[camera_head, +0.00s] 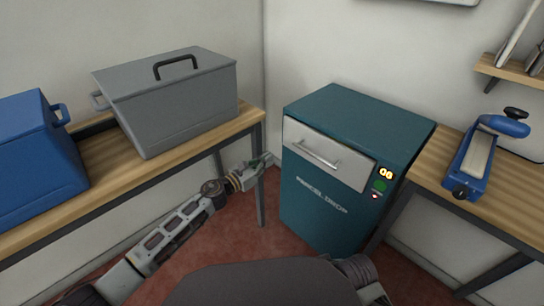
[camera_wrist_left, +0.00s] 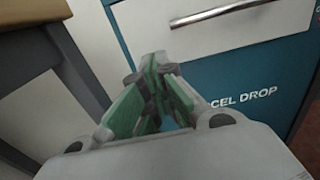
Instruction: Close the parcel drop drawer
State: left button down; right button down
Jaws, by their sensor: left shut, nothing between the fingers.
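The teal parcel drop cabinet (camera_head: 325,215) stands on the floor in the middle of the head view. Its light grey drawer front (camera_head: 325,157) with a metal bar handle (camera_head: 316,154) is near the top. The drawer front looks close to the cabinet body; I cannot tell how far it stands out. My left gripper (camera_head: 266,161) is shut and empty, left of the drawer front and apart from it. In the left wrist view the shut fingers (camera_wrist_left: 158,75) point toward the drawer front (camera_wrist_left: 190,25), below its handle (camera_wrist_left: 222,14). My right gripper is not in view.
A wooden bench (camera_head: 200,137) on the left bears a grey lidded box (camera_head: 180,110) and a blue box (camera_head: 35,155). Another wooden bench (camera_head: 445,160) on the right bears a blue device (camera_head: 472,165). The cabinet has a small lit panel (camera_head: 380,185). Red floor shows between bench and cabinet.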

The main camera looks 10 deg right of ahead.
pick_arm(q)
jog(key=shift+s+a, duration=0.3)
jog(key=shift+a, duration=0.1)
